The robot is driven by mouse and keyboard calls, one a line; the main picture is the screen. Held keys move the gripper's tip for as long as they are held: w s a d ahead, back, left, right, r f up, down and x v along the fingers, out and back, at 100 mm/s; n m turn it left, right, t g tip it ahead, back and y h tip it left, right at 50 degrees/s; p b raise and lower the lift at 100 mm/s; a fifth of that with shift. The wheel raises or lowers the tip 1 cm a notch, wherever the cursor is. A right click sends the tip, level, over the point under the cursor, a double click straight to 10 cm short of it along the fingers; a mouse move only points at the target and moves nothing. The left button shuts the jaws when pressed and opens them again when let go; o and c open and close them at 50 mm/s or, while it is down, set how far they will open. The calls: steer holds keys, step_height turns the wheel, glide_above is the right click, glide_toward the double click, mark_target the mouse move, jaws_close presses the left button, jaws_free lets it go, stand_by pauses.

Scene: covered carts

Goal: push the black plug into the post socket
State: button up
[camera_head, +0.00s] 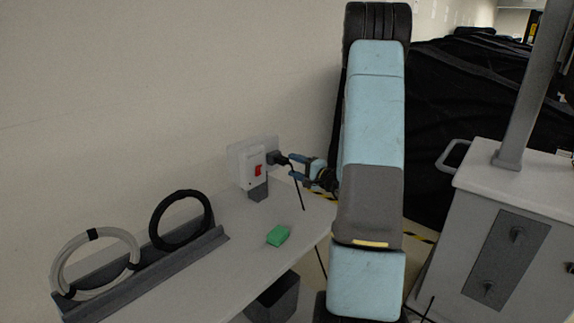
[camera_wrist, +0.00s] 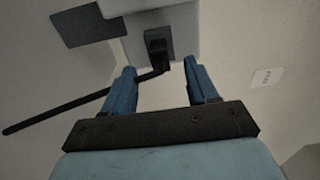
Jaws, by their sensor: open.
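The post socket (camera_head: 249,165) is a pale box with a red switch, on a short dark foot at the bench's far end by the wall. The black plug (camera_head: 276,158) sits at the box's right face, its cord hanging down. In the wrist view the plug (camera_wrist: 157,46) is against a grey socket plate (camera_wrist: 148,30), its cord running left. I cannot tell how deep it is seated. My gripper (camera_head: 291,166) is open, its blue fingers pointing at the plug. In the wrist view the fingertips (camera_wrist: 159,66) stand apart, short of the plug's body, with the cord crossing near the left finger.
A green block (camera_head: 278,235) lies on the bench (camera_head: 230,262). A grey rack (camera_head: 150,272) holds a pale ring (camera_head: 66,258) and a black ring (camera_head: 154,226). A dark bin (camera_head: 272,300) is below. A white cart (camera_head: 520,185) and black-covered bulk (camera_head: 440,110) are right.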

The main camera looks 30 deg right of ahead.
steer(key=v, duration=0.8)
steer(key=shift+s, duration=0.35)
steer(key=shift+d, duration=0.1)
steer(key=s+a+r+n+g+y, duration=0.2)
steer(key=s+a+r+n+g, duration=0.15)
steer(key=a, duration=0.45)
steer(key=s+a+r+n+g+y, duration=0.1)
steer(key=s+a+r+n+g, duration=0.2)
steer(key=a+g, duration=0.35)
steer(key=s+a+r+n+g+y, duration=0.2)
steer(key=s+a+r+n+g, duration=0.15)
steer(key=a, duration=0.65)
steer(key=s+r+n+t+h, duration=0.1)
steer(key=s+r+n+h, duration=0.1)
steer(key=s+r+h, duration=0.2)
steer(key=s+r+n+t+h, duration=0.1)
steer(key=s+r+n+h, duration=0.1)
steer(key=s+r+h, duration=0.2)
steer(key=shift+s+a+r+h, duration=0.15)
steer(key=shift+s+r+h, duration=0.2)
steer(key=shift+s+h, duration=1.9)
steer(key=shift+s+y, duration=0.65)
